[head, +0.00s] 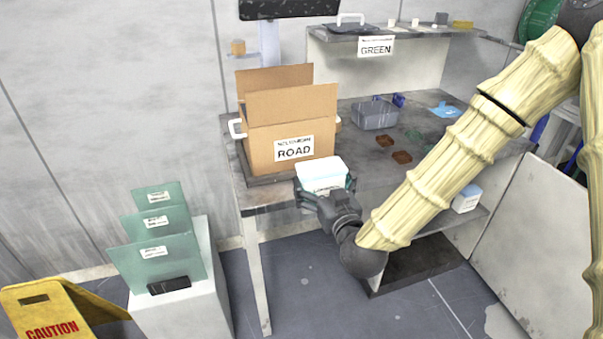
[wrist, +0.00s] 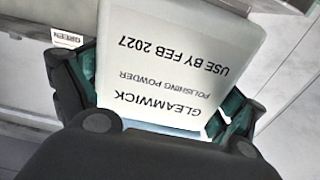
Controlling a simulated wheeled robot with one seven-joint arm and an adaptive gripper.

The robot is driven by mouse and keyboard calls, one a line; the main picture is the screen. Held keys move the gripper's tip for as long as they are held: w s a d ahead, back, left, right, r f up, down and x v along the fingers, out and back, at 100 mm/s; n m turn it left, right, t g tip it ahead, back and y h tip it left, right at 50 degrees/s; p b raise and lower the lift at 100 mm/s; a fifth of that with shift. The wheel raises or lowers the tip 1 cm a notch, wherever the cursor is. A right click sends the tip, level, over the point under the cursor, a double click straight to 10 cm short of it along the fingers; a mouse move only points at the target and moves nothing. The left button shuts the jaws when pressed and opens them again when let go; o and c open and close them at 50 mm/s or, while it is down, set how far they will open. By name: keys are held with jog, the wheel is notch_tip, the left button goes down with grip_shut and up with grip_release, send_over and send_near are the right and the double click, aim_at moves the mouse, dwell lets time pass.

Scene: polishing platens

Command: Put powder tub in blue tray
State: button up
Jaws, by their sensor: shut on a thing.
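The powder tub (head: 321,171) is a white tub held in my gripper (head: 325,190), in front of the table's near edge. In the wrist view the tub (wrist: 175,65) fills the middle, its label upside down, reading "Gleamwick polishing powder, use by Feb 2027". My gripper (wrist: 160,115) is shut on it, with dark green fingers on both sides. A grey-blue open tray (head: 374,116) stands on the table, behind and right of the tub. A flat bright-blue piece (head: 446,110) lies further right; I cannot tell its shape well.
A cardboard box (head: 290,135) labelled "ROAD" stands on the table just behind the tub. Brown pieces (head: 393,148) lie mid-table. A raised shelf (head: 420,36) labelled "GREEN" is at the back. Another white-and-blue tub (head: 466,198) sits on the lower shelf. My arm covers the table's right part.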

jog(key=shift+w+a+f+p, duration=0.6)
jog(key=shift+w+a+f, duration=0.2)
jog(key=shift+w, duration=1.45)
jog(key=shift+w+a+f+p, duration=0.6)
jog(key=shift+w+a+f, duration=0.15)
jog(key=shift+w, duration=1.5)
jog(key=shift+w+a+f+p, duration=0.6)
jog(key=shift+w+a+f, duration=0.2)
jog(key=shift+w, duration=1.45)
jog(key=shift+f, duration=0.15)
jog(key=o, duration=1.3)
jog(key=shift+s, duration=0.1)
jog(key=b+v, duration=0.3)
jog(key=v, duration=0.9)
